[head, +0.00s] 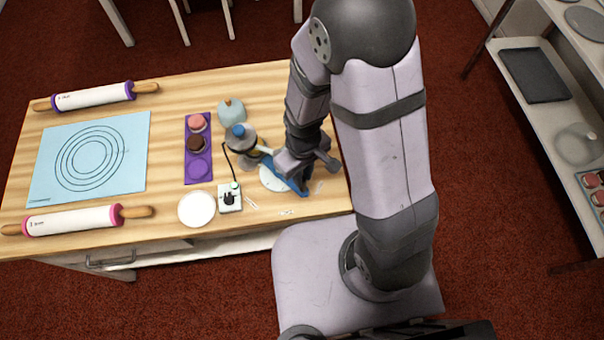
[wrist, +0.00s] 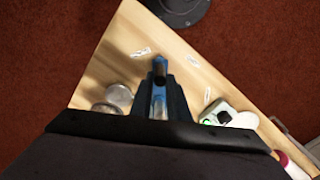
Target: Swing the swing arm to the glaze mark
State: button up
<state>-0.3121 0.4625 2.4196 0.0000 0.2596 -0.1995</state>
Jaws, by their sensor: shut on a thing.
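The blue swing arm (head: 292,180) reaches over a pale round disc (head: 270,183) at the right part of the table. My gripper (head: 298,176) is shut on the swing arm; the fingers hide part of it in the head view.
A switch box (head: 229,198) with a cable stands left of the disc, beside a white round plate (head: 197,209). The table's front edge is close.

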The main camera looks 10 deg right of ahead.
jog(key=shift+w+d, duration=0.95)
jog(key=shift+w, duration=0.2)
jog(key=shift+w+d, duration=0.2)
jog(key=o, duration=0.8)
jog(key=shift+s+r+p, duration=0.1)
jog(key=shift+r+p, duration=0.05)
jog(key=shift+p, duration=0.15)
notch_tip(320, 180, up, 7)
jog(key=p, duration=0.6)
